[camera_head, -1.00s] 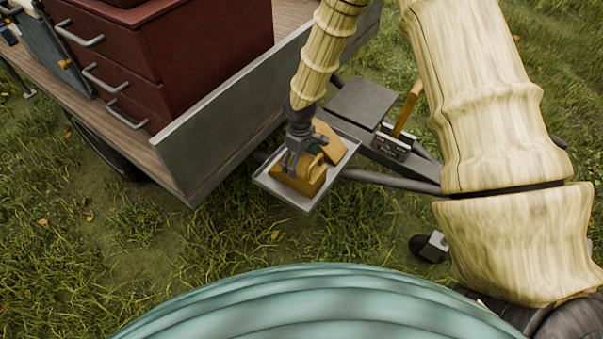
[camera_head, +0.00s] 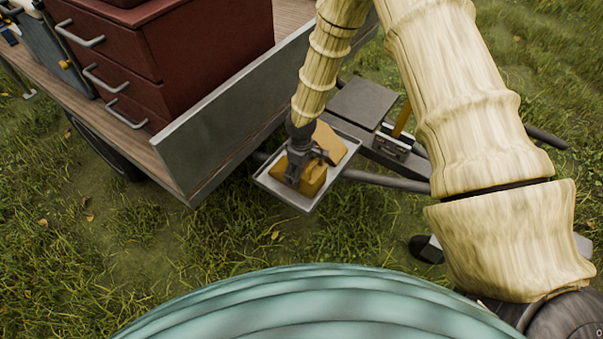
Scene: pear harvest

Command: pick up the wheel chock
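Two yellow-orange wheel chocks sit in a shallow grey metal tray (camera_head: 300,203) beside the trailer's drawbar. The nearer wheel chock (camera_head: 314,183) lies under my gripper (camera_head: 299,178). The farther wheel chock (camera_head: 326,143) is just behind it and partly covered by my gripper. My gripper points down, with its fingers at the nearer chock's top and left side. The fingers overlap the chock in the picture, so I cannot tell whether they are closed on it.
The trailer's grey side board (camera_head: 215,115) rises left of the tray, with a dark red drawer cabinet (camera_head: 190,50) behind it. A grey plate (camera_head: 362,103) and an orange-handled lever (camera_head: 402,120) stand to the right. Grass in front is open.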

